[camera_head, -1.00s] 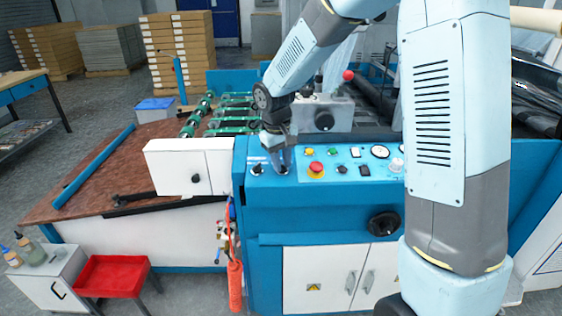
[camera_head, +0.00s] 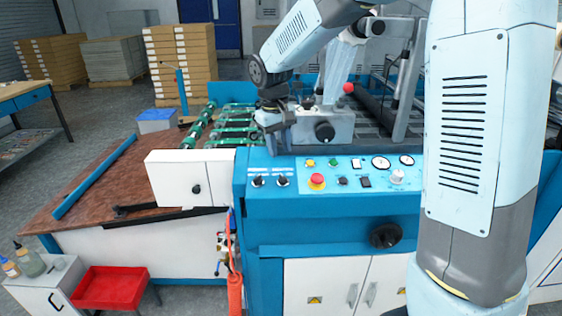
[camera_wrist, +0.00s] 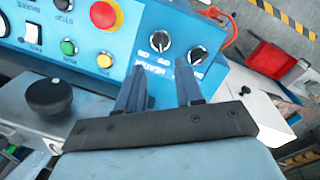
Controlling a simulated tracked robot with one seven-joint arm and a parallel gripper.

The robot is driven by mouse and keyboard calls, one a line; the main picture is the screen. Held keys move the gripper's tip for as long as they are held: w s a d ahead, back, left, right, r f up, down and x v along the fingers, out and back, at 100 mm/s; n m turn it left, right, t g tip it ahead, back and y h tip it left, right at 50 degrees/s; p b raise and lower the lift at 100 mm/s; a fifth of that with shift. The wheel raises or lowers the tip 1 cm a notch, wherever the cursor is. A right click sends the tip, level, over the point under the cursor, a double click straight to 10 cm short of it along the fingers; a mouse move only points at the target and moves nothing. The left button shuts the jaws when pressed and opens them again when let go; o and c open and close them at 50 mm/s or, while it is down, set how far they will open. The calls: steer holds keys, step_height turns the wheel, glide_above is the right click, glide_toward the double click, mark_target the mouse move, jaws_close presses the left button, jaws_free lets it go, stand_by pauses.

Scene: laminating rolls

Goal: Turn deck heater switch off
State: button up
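Two black rotary switches sit side by side at the left end of the blue control panel, one on the left (camera_head: 258,182) and one on the right (camera_head: 282,181). The wrist view shows both from the opposite side, the one nearer the red button (camera_wrist: 160,41) and the outer one (camera_wrist: 197,55). The upside-down label by the former seems to include "HEATER"; the other label is too small to read surely. Their marks point in different directions. My gripper (camera_wrist: 161,82) is open and empty, its two fingers apart, clear of both switches. In the head view my gripper (camera_head: 274,128) hangs above and behind the panel.
A red emergency button (camera_head: 317,181), small coloured buttons, gauges and a white knob (camera_head: 397,177) are right of the switches. A grey block with a black knob (camera_head: 324,131) stands behind the panel, close to my gripper. A red tray (camera_head: 107,287) is at lower left.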

steer(key=shift+s+a+r, duration=0.1)
steer(key=shift+a+r, duration=0.05)
steer(key=shift+r, duration=0.95)
steer(key=shift+a+r, duration=0.1)
steer(key=shift+r, duration=1)
steer(key=s+d+r+m+t, duration=0.3)
steer(key=s+d+r, duration=0.4)
steer(key=s+d, duration=0.55)
steer(key=s+d+m+t, duration=0.1)
steer(key=s+d, duration=0.2)
steer(key=s, duration=0.3)
steer(key=s+d+f+m+t+y, duration=0.1)
steer(key=s+d, duration=0.3)
steer(key=s, duration=0.3)
steer(key=shift+m, duration=0.3)
